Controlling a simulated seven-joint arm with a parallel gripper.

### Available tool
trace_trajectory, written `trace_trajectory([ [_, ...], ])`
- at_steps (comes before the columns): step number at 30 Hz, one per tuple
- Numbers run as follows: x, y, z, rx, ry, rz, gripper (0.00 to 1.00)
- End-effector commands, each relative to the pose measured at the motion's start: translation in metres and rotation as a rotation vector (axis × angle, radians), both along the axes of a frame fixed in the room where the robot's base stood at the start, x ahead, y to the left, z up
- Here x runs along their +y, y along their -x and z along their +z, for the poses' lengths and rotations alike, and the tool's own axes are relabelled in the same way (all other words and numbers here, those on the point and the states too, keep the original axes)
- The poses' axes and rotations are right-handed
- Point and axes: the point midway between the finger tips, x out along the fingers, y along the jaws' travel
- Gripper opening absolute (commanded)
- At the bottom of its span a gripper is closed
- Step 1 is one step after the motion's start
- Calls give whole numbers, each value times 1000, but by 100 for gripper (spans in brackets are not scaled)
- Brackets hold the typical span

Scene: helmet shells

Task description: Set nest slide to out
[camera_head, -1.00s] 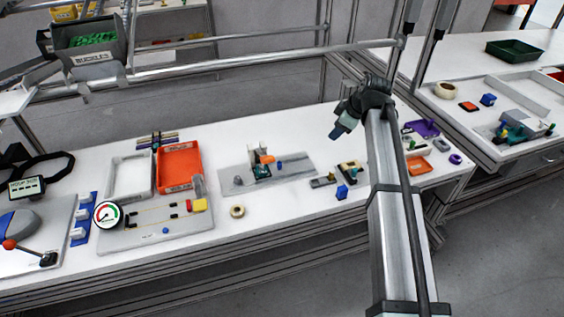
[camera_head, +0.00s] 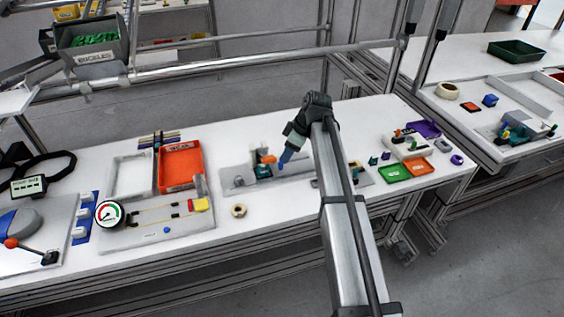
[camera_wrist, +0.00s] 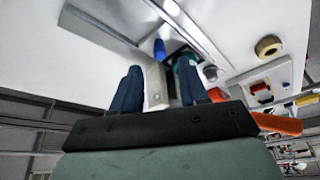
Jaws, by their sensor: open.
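The grey fixture plate (camera_head: 232,180) lies near the middle of the bench, with a teal-green block (camera_head: 262,172) and an orange piece (camera_head: 268,159) on it. I take this to be the nest fixture; I cannot read the slide's position. My gripper (camera_head: 284,161) is over the plate's right half, beside the orange piece, and hides part of it. In the wrist view my gripper (camera_wrist: 160,85) is open. A pale upright block (camera_wrist: 155,88) shows between its dark blue fingers, a blue knob (camera_wrist: 160,48) just beyond. Contact cannot be told.
An orange tray (camera_head: 181,185) and a gauge board (camera_head: 150,236) are to the left. A tape roll (camera_head: 238,211) lies at the front. Green (camera_head: 394,173) and orange (camera_head: 418,167) trays are to the right. My arm hides part of the bench right of the plate.

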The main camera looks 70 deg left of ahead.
Motion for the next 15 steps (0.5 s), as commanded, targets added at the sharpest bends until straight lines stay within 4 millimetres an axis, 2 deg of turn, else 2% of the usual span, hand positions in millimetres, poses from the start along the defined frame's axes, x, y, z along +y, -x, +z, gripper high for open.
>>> trace_trajectory([
  [6, 8, 11, -32, 0, 1, 1, 44],
  [15, 13, 17, -52, -1, -1, 0, 44],
])
